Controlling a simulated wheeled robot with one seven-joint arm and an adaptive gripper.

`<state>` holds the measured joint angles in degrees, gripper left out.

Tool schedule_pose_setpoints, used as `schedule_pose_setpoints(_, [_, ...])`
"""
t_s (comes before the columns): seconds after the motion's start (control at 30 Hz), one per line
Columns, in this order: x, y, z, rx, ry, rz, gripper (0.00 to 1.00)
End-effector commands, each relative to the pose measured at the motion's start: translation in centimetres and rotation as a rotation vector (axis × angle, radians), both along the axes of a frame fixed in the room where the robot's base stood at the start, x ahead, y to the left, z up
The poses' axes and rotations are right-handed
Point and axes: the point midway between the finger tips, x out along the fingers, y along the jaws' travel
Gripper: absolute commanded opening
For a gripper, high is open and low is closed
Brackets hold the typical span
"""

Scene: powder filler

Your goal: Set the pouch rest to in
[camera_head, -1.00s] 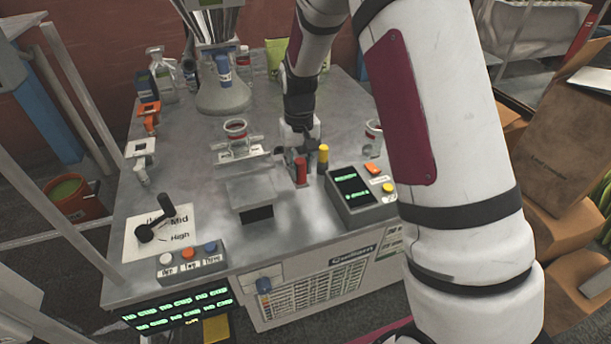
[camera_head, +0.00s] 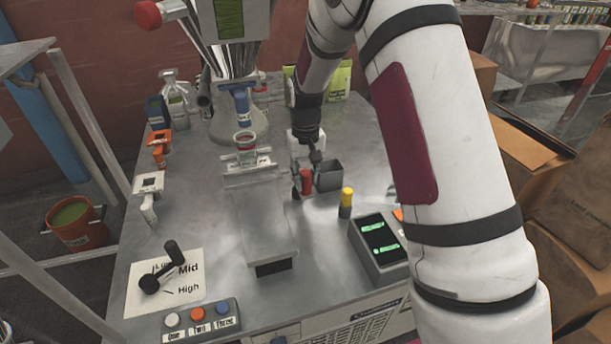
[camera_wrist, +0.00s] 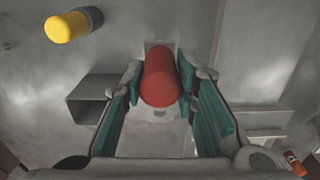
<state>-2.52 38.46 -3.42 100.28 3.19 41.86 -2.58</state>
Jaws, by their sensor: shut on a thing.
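My gripper (camera_wrist: 163,100) is shut around a red upright handle (camera_wrist: 158,78), with a teal-padded finger on each side of it. In the head view the red handle (camera_head: 306,181) stands to the right of a long grey slab (camera_head: 262,225), behind and left of a yellow-topped knob (camera_head: 346,201). The wrist view shows the yellow knob (camera_wrist: 70,27) at upper left, apart from my fingers. Which part is the pouch rest is not labelled, and the handle's connection to it is not visible.
A grey open box (camera_head: 328,176) stands close beside the red handle. A clamp fixture (camera_head: 247,160) lies behind the slab under the filler nozzle. A control console (camera_head: 379,248) is at front right, a lever dial (camera_head: 165,268) at front left. Bare tabletop lies left of the slab.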

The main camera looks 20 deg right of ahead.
Motion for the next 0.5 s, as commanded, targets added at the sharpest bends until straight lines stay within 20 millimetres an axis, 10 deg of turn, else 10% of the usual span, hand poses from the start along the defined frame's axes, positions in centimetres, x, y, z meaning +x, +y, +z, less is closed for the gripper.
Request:
schedule_pose_setpoints(0.2, [0.66, -0.01, 0.23, 0.000, -0.020, 0.000, 0.00])
schedule_pose_setpoints(0.23, [0.68, -0.01, 0.24, 0.000, -0.020, 0.000, 0.31])
schedule_pose_setpoints(0.3, [0.67, 0.00, 0.23, 0.000, -0.020, 0.000, 0.47])
schedule_pose_setpoints(0.5, [0.46, -0.01, 0.16, 0.000, -0.014, -0.001, 0.47])
